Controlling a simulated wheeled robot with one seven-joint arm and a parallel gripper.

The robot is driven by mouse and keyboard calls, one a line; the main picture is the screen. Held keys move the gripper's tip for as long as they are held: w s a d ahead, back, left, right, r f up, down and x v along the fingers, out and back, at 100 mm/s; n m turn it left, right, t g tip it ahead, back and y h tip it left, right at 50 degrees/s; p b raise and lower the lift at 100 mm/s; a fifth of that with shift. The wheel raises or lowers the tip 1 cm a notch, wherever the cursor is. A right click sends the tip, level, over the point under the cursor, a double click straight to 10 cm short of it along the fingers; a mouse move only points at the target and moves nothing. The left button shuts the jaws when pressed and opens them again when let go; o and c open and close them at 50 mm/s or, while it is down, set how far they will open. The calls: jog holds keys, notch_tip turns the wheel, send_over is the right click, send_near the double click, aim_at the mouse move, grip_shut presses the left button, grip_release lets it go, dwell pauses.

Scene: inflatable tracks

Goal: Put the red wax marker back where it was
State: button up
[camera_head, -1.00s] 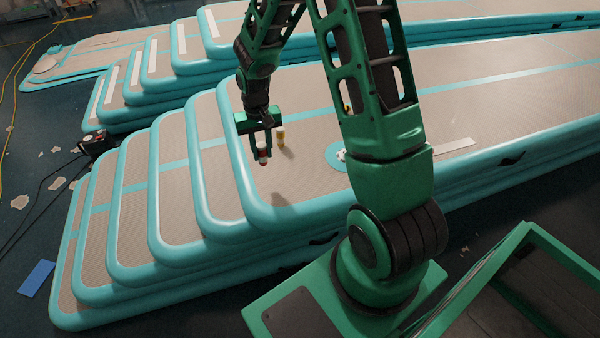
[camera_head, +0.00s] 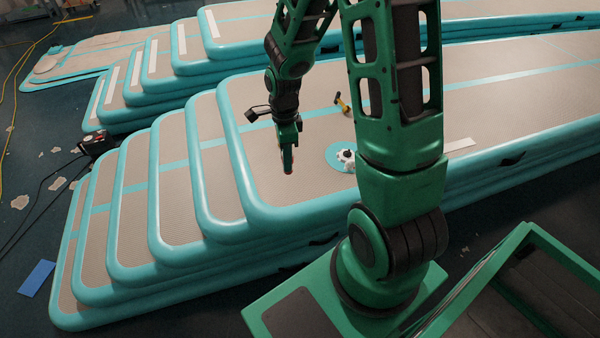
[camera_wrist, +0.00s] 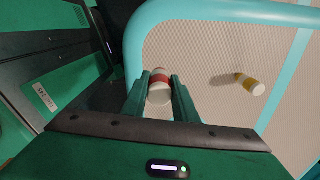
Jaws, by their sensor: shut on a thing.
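The red wax marker (camera_wrist: 159,86), a short white cylinder with a red band, is between the two fingers of my gripper (camera_wrist: 160,98) in the wrist view. The fingers are shut on it. In the head view my gripper (camera_head: 288,160) points down over the near end of the top inflatable track (camera_head: 262,160). Only a little red shows at the fingertips there. I cannot tell whether the marker touches the surface. A yellow-banded white marker (camera_wrist: 249,83) is to the right of the red one in the wrist view, apart from it; in the head view it is hidden.
A yellow and black tool (camera_head: 342,103) is on the track farther back. A white and dark item (camera_head: 347,156) sits on a round teal patch right of my gripper. A pale strip (camera_head: 459,144) lies farther right. The beige surface near the track's end is clear.

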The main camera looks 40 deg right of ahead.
jog(key=shift+d+f, duration=0.1)
jog(key=shift+d, duration=0.1)
jog(key=shift+w+d+f, duration=0.9)
jog(key=shift+d+f, duration=0.75)
jog(key=shift+f, duration=0.15)
jog(key=shift+w+d+f, duration=0.95)
jog(key=shift+d+f, duration=0.7)
jog(key=shift+f, duration=0.15)
jog(key=shift+w+d+f, duration=0.9)
jog(key=shift+d+f, duration=0.75)
jog(key=shift+f, duration=0.15)
jog(key=shift+f, duration=0.1)
jog(key=o, duration=1)
jog(key=shift+o, duration=0.2)
